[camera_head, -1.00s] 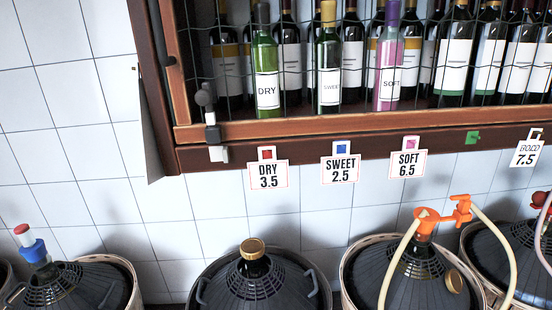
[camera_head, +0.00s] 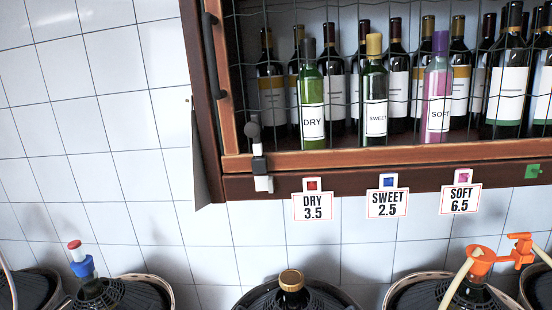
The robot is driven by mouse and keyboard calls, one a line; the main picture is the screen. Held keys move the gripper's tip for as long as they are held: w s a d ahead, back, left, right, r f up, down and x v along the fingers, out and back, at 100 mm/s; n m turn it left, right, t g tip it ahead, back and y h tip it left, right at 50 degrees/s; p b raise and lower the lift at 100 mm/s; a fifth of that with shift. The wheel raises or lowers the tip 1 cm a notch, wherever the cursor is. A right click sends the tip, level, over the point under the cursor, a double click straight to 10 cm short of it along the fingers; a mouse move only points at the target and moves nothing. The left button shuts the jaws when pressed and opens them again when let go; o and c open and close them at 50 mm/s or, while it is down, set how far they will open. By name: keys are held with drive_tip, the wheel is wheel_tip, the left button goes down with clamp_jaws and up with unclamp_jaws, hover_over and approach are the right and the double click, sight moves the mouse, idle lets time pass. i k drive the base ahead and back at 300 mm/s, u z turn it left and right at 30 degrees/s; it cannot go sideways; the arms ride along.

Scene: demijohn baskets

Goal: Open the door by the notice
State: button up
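A wooden cabinet with a wire-mesh front door fills the upper right. Its brown door frame (camera_head: 400,151) looks shut. A dark vertical handle (camera_head: 214,57) is on the frame's left upright. A latch-like piece with a dark knob and a white lower end (camera_head: 259,160) sits at the lower left corner. A thin grey sheet (camera_head: 199,160) stands along the cabinet's left side, seen nearly edge-on; I cannot tell whether it is the notice, and no writing on it shows. My gripper is not in view.
Wine bottles (camera_head: 312,105) stand behind the mesh. Price cards (camera_head: 312,207) hang under the cabinet. Basketed demijohns (camera_head: 291,292) line the bottom, some with orange taps (camera_head: 481,260). The tiled wall (camera_head: 90,120) left of the cabinet is bare.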

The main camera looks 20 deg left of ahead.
sight(213, 22)
drive_tip(key=k, duration=1.25)
drive_tip(key=u, duration=0.3)
drive_tip(key=i, duration=1.65)
drive_tip(key=z, duration=0.3)
